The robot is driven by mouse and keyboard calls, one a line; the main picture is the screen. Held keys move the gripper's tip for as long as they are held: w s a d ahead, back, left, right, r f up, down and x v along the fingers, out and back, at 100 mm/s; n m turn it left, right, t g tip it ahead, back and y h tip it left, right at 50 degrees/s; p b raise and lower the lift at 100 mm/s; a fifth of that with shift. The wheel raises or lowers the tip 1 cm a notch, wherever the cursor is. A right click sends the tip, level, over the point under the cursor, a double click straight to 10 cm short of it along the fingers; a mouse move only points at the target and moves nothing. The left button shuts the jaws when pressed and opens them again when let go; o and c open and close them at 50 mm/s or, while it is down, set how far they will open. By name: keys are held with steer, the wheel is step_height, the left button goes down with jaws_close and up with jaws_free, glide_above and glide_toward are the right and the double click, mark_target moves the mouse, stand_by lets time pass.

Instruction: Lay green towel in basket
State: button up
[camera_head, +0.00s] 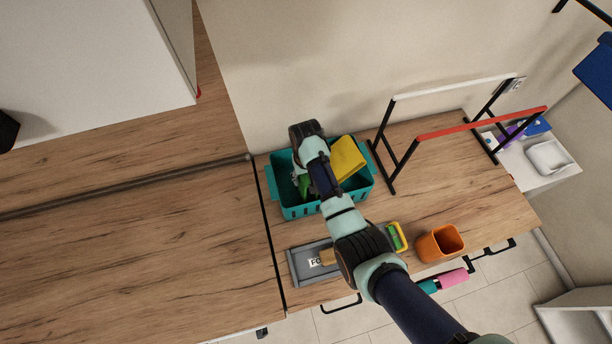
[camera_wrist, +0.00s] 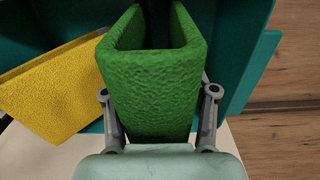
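The green towel (camera_wrist: 155,84) fills the middle of the wrist view, folded in a U shape between the two fingers of my gripper (camera_wrist: 160,112). The fingers touch or nearly touch its sides, and it appears held. In the head view a small part of the green towel (camera_head: 304,185) shows beside my arm, over the teal basket (camera_head: 298,211). My arm hides much of it. The teal basket wall (camera_wrist: 262,60) also shows around the towel in the wrist view. I cannot tell whether the towel touches the basket floor.
A yellow towel (camera_head: 347,158) lies in the basket's right part. A rack with a red bar (camera_head: 480,122) stands to the right. A grey tray (camera_head: 302,267) and an orange cup (camera_head: 438,244) are near the front edge.

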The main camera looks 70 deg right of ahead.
steer(key=shift+o, duration=0.8)
step_height(320, 180, up, 13)
steer(key=shift+f+p, duration=0.2)
steer(key=shift+p, duration=0.85)
steer(key=shift+f, duration=0.1)
